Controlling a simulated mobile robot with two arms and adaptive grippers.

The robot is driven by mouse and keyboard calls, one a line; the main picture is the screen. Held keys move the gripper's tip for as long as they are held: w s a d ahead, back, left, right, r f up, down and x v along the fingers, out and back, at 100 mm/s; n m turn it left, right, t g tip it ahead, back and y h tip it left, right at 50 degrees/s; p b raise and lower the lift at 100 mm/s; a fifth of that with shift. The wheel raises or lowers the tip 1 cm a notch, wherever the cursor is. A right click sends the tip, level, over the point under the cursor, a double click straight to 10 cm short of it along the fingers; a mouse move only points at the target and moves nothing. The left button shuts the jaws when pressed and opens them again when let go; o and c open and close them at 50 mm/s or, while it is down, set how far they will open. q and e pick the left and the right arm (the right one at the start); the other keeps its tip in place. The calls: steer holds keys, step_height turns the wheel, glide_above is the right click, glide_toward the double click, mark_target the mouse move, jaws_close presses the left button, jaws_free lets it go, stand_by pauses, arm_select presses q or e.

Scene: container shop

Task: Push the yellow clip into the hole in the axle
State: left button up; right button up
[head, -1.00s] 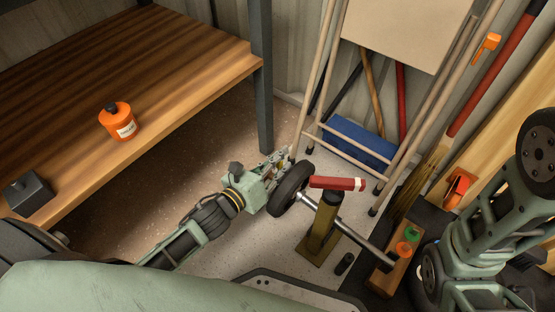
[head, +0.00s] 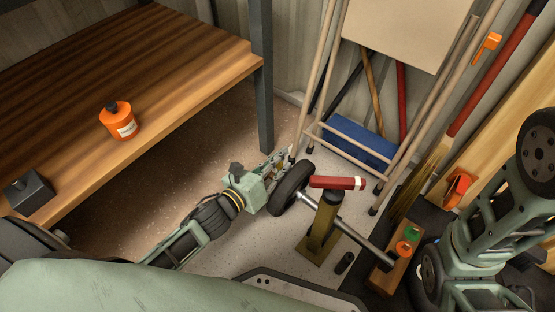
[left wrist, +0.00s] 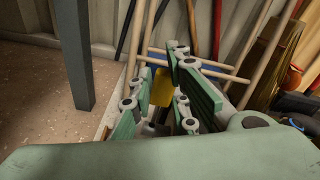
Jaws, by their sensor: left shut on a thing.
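The yellow clip (left wrist: 161,82) shows as a flat yellow piece between the fingers of my left gripper (left wrist: 163,92) in the left wrist view. The left gripper (head: 276,163) is shut on it. In the head view this gripper is just left of and behind the black wheel (head: 289,188), and the clip is too small to make out there. The axle (head: 347,226) is a grey metal rod running from the wheel down to the right. The hole in the axle is not visible. My right arm is at the right edge, but its gripper is out of view.
An olive stand (head: 322,228) with a red bar (head: 338,183) on top is at the axle. A wooden block (head: 390,272) with green and orange pieces is at its far end. A wooden bench (head: 165,60) bears an orange bottle (head: 118,121). Poles and a blue box (head: 350,140) stand behind.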

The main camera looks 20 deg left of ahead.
arm_select(q)
steer(key=shift+s+d+f+b, duration=0.15)
steer(key=shift+f+b, duration=1.15)
steer(key=shift+f, duration=0.9)
stand_by(3.0)
steer(key=o, duration=0.8)
steer(key=shift+o, duration=0.4)
steer(key=v, duration=1.1)
steer(key=shift+s+a, duration=0.3)
steer(key=shift+a, duration=0.1)
